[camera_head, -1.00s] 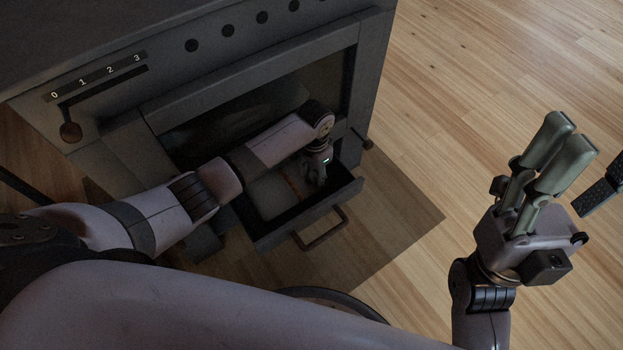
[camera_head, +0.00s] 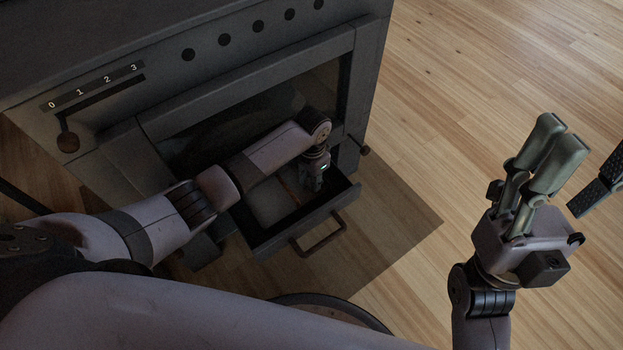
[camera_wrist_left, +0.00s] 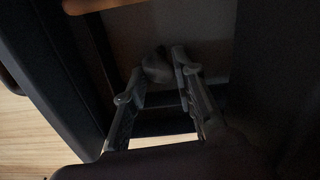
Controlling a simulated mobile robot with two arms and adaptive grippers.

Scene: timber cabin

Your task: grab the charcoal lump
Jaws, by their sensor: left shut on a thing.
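The charcoal lump (camera_wrist_left: 157,67) is a small dark grey, rounded piece between the fingertips in the left wrist view, partly hidden by a finger. My left gripper (camera_wrist_left: 162,72) is shut on it. In the head view my left gripper (camera_head: 315,186) points down into the right part of the open drawer (camera_head: 325,209) of the dark stove, and the lump cannot be made out there. My right gripper (camera_head: 556,150) is raised over the floor at the right, away from the drawer. Its fingers point up, side by side, and hold nothing visible; their gap is unclear.
The dark stove (camera_head: 230,90) stands behind the drawer, with a slider knob (camera_head: 68,142) at left. The drawer has a handle (camera_head: 318,236) in front. An orange-brown strip (camera_wrist_left: 90,5) lies at the drawer.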

